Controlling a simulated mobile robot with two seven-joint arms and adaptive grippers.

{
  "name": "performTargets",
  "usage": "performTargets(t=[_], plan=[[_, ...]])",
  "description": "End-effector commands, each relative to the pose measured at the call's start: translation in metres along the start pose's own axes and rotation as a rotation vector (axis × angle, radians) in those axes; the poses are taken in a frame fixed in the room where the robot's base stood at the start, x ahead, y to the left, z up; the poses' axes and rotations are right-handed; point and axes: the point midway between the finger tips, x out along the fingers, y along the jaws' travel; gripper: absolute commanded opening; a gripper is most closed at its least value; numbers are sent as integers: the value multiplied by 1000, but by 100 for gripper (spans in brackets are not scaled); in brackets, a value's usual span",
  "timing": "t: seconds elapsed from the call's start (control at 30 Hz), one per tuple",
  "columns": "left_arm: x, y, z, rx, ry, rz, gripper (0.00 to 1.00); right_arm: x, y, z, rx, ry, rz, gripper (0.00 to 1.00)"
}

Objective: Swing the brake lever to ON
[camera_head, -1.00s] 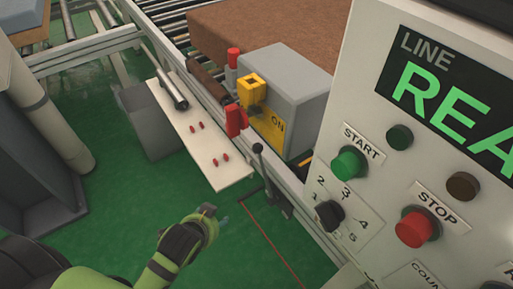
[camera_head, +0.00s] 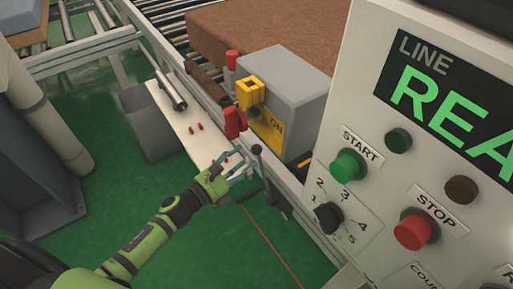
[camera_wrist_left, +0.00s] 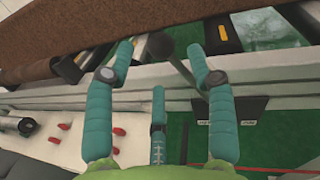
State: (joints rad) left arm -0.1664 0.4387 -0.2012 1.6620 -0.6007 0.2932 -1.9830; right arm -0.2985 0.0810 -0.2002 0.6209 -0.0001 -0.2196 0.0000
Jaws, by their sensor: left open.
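The brake lever (camera_head: 257,150) is a thin dark lever with a round knob, standing at the side rail of the conveyor. In the left wrist view its dark knob (camera_wrist_left: 160,46) shows between and beyond my finger tips, with the rod slanting down to the right. My left gripper (camera_head: 238,162) is open, with teal fingers just left of the lever in the head view. In the left wrist view the open fingers (camera_wrist_left: 161,55) flank the knob; I cannot tell whether they touch it. A yellow "ON" plate (camera_head: 268,130) is on the grey box. My right gripper is not in view.
A grey box (camera_head: 290,85) with a yellow block (camera_head: 251,92) stands behind the lever. A white shelf (camera_head: 185,125) with small red pegs lies left of it. The control panel (camera_head: 340,120) with buttons fills the right. Green floor (camera_head: 110,200) is clear at lower left.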

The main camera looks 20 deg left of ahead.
Motion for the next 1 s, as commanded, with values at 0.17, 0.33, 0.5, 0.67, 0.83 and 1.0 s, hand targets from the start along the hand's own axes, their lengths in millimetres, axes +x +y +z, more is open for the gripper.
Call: performTargets(t=[0.17, 0.33, 0.5, 0.67, 0.83, 1.0], plan=[[29, -1, 4, -4, -4, 1, 56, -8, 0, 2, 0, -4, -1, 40], [52, 0, 3, -6, -3, 2, 56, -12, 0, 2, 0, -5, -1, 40], [62, -1, 1, -6, -2, 1, 56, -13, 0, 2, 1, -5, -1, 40], [63, -1, 1, -6, -1, 1, 56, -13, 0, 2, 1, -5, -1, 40], [63, -1, 1, -7, -1, 2, 24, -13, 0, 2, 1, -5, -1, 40], [63, -1, 2, -7, -3, 1, 0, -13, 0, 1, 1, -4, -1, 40]])
